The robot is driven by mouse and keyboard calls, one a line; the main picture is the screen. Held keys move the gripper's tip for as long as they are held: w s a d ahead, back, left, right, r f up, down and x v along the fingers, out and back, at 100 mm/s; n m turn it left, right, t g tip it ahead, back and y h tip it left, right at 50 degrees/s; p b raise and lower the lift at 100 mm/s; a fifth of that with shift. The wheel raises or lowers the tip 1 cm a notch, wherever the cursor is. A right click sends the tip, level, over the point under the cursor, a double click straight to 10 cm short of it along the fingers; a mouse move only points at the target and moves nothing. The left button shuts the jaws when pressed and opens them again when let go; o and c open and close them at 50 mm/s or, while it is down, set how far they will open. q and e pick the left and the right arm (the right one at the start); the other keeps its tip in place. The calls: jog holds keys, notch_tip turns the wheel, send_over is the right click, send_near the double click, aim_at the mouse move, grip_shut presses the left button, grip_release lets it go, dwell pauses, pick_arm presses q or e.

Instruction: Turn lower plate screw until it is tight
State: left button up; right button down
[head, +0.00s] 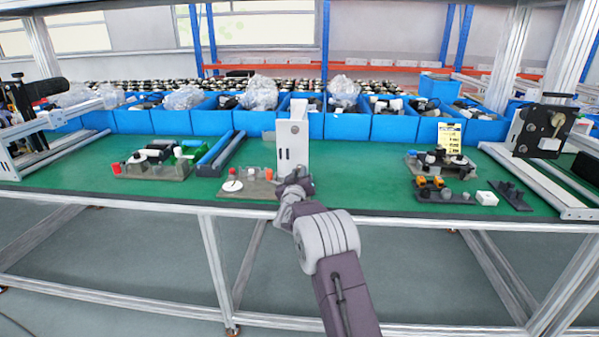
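A white upright box-like unit (293,142) with dark slots on its face stands near the front edge of the green table, at the middle of the head view. It may bear the plate, but I cannot make out the lower plate screw. My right gripper (293,178) is at the lower front of this unit and hides its base. I cannot tell whether it touches the unit or whether its fingers are open or shut. My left gripper is not in view.
A brown fixture board (243,190) with a white disc lies just left of my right gripper. Another loaded board (150,172) is farther left. Dark fixtures (440,193) and a white block (487,198) lie to the right. Blue bins (212,120) line the back. Green surface (365,165) right of the unit is clear.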

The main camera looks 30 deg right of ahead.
jog(key=m+b, duration=0.1)
jog(key=m, duration=0.1)
jog(key=m+b, duration=0.2)
jog(key=m, duration=0.1)
jog(key=m+b, duration=0.2)
jog(key=shift+f, duration=0.25)
jog(key=shift+r+m+b, duration=0.2)
jog(key=shift+m+b, duration=0.4)
jog(key=shift+m, duration=0.6)
jog(key=shift+r, duration=0.1)
jog(key=c, duration=1.4)
grip_release()
jog(key=shift+c, duration=0.2)
jog(key=n+p, duration=0.2)
jog(key=p, duration=0.1)
jog(key=n+p, duration=0.3)
jog(key=p, duration=0.1)
jog(key=n+p, duration=0.3)
jog(key=p, duration=0.1)
jog(key=shift+r, duration=0.3)
jog(key=shift+f+n, duration=0.15)
jog(key=shift+n, duration=0.45)
jog(key=shift+f, duration=0.2)
